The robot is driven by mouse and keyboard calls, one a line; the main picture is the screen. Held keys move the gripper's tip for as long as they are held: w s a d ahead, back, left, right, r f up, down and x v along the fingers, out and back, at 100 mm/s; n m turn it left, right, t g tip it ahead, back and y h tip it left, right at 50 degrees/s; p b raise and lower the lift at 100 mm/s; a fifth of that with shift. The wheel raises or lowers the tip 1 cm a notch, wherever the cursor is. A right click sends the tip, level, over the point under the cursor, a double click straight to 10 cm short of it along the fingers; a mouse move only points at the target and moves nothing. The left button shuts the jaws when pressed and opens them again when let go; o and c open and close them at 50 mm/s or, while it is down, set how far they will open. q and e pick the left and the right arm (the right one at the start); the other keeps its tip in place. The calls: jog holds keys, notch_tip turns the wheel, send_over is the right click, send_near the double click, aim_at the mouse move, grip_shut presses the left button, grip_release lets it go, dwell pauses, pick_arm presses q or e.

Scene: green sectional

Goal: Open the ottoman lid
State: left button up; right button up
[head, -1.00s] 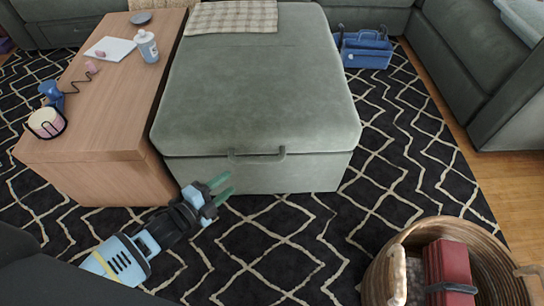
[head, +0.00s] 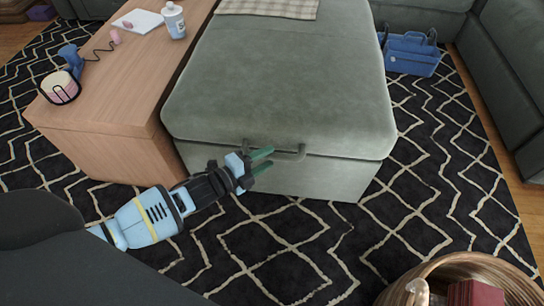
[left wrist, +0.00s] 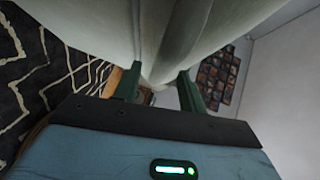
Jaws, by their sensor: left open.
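The ottoman (head: 285,80) is a grey-green upholstered box with its lid shut. A curved handle (head: 290,155) sits on its front, just under the lid edge. My left gripper (head: 264,160) is open, with its green fingers at the left end of the handle. I cannot tell whether they touch it. In the left wrist view the two fingers (left wrist: 160,88) are spread apart, with the ottoman's grey-green surface (left wrist: 90,25) close in front of them. The handle is not clear there. My right gripper is out of view.
A wooden table (head: 115,90) stands close along the ottoman's left side, with a bottle (head: 174,20) on it. A checked blanket (head: 265,8) lies on the lid's far end. A wicker basket (head: 395,292) is at lower right. A blue caddy (head: 410,55) stands behind right.

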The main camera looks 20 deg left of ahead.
pick_arm(q)
jog(key=shift+b+x, duration=0.3)
jog(key=shift+x, duration=0.95)
grip_shut()
